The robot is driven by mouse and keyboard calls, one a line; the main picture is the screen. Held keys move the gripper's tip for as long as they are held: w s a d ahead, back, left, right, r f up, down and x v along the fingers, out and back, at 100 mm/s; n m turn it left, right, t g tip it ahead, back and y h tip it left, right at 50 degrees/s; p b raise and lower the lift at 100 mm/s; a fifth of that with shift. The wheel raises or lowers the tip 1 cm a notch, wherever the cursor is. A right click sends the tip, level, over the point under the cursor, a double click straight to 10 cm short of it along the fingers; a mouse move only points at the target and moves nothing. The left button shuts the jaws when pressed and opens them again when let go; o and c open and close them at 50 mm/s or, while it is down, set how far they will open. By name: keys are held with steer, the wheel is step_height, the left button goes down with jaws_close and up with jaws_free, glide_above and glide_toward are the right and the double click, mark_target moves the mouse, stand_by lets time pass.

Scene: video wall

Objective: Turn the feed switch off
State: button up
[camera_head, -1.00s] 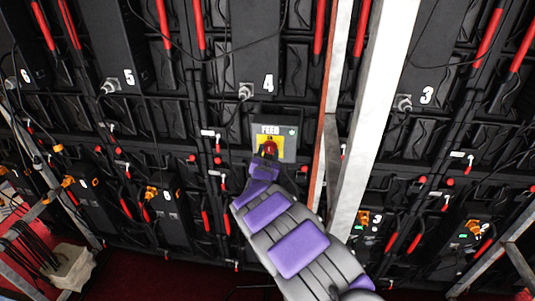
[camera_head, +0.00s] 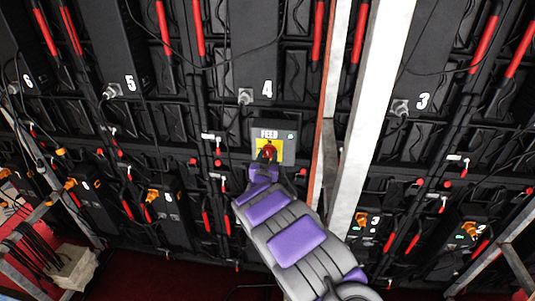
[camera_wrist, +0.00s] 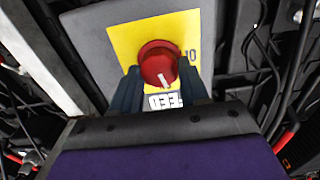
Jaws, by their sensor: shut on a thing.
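The feed switch is a round red knob (camera_head: 269,151) on a yellow plate (camera_wrist: 126,45), set in a grey box (camera_head: 289,152) labelled FEED below the number 4. In the wrist view, the red knob (camera_wrist: 157,62) sits between the two dark fingers of my gripper (camera_wrist: 160,82), which is shut on it. The knob's white mark points down and slightly right in that view, and the characters I and 0 show to its right. In the head view, my gripper (camera_head: 265,163) covers the knob's lower part.
A white upright post (camera_head: 372,120) stands just right of the box. Black wall panels with hanging cables and red handles surround it. A pale container (camera_head: 72,268) with cables is at lower left. Dark red floor (camera_head: 150,278) shows below.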

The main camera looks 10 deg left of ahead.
steer(key=n+p, duration=0.2)
steer(key=shift+a+r+n, duration=0.15)
steer(key=shift+r+n, duration=0.1)
steer(key=shift+n, duration=0.15)
steer(key=n+p, duration=0.1)
steer(key=n, duration=0.1)
steer(key=shift+f+n+p, duration=0.1)
steer(key=shift+n+p, duration=0.3)
steer(key=n+p, duration=0.1)
steer(key=n, duration=0.1)
steer(key=shift+n, duration=0.4)
steer(key=n+p, duration=0.1)
steer(key=n, duration=0.1)
steer(key=shift+a+n+p, duration=0.15)
steer(key=shift+n+p, duration=0.15)
steer(key=shift+f+n+p, duration=0.15)
steer(key=shift+n+p, duration=0.2)
steer(key=shift+n, duration=0.65)
steer(key=shift+f+n+p, duration=0.1)
steer(key=shift+n+p, duration=0.2)
steer(key=shift+n, duration=0.7)
steer(key=o, duration=1.1)
steer(key=shift+a+f, duration=0.1)
steer(key=shift+a, duration=0.15)
steer(key=shift+c, duration=0.2)
